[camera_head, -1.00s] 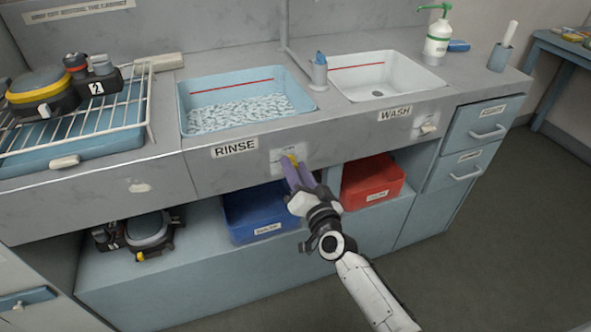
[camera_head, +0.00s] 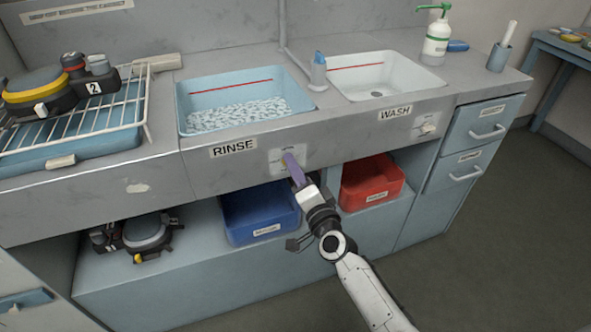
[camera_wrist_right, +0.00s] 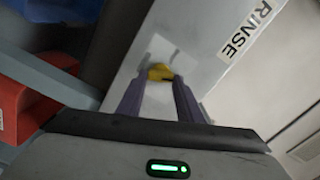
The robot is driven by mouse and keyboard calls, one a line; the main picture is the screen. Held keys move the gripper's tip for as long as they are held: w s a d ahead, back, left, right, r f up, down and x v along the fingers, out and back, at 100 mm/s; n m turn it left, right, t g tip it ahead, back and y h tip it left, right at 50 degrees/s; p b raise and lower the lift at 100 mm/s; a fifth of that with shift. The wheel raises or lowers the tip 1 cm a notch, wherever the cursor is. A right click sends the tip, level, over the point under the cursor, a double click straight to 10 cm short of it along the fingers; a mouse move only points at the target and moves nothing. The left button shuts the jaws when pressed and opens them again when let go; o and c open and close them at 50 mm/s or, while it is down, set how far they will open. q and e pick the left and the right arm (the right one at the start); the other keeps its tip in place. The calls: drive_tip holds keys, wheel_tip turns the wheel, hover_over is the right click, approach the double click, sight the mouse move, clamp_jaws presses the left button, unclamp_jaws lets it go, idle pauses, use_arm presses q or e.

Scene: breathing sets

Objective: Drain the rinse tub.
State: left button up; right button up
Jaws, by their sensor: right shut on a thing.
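The rinse tub (camera_head: 222,84) is a blue basin set in the counter at the left, above the RINSE label (camera_head: 233,148). Whitish, foamy-looking stuff lies in it, below a red line. On the front panel, right of that label, is a pale plate (camera_head: 276,162) with a small yellow lever. My right gripper (camera_head: 289,160) reaches up to this plate from below. In the right wrist view its two purple fingers are shut on the yellow lever (camera_wrist_right: 160,73). In the head view the fingers mostly hide the lever. My left gripper is in neither view.
The white wash tub (camera_head: 372,75) is at the right, with its own lever plate (camera_head: 426,124) beside the WASH label. A blue bin (camera_head: 262,218) and a red bin (camera_head: 371,184) stand on the shelf below. A rack with breathing gear (camera_head: 50,92) is at the left.

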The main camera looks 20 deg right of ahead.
drive_tip(key=o, duration=1.1)
drive_tip(key=s, duration=1)
drive_tip(key=shift+s+d+p, duration=0.15)
drive_tip(key=shift+s+p, duration=0.05)
drive_tip(key=shift+p, duration=0.1)
drive_tip(key=s+a+f+n+g, duration=0.1)
drive_tip(key=s+f+n+g, duration=0.2)
drive_tip(key=s+f+n, duration=0.2)
drive_tip(key=s+a+f+n+g+y, duration=0.1)
drive_tip(key=s+f+n+g, duration=0.2)
drive_tip(key=s, duration=0.8)
drive_tip(key=s+a+f+n+g, duration=0.1)
drive_tip(key=s+f+n+g, duration=0.2)
drive_tip(key=s+f+n, duration=0.4)
drive_tip(key=shift+s+f+y, duration=0.15)
drive_tip(key=shift+s+f, duration=0.1)
drive_tip(key=shift+f, duration=0.45)
drive_tip(key=shift+s+f+y, duration=0.1)
drive_tip(key=shift+s+f, duration=0.1)
drive_tip(key=shift+f, duration=0.5)
drive_tip(key=shift+s+f+y, duration=0.15)
drive_tip(key=shift+s+f, duration=0.1)
drive_tip(key=shift+f, duration=0.45)
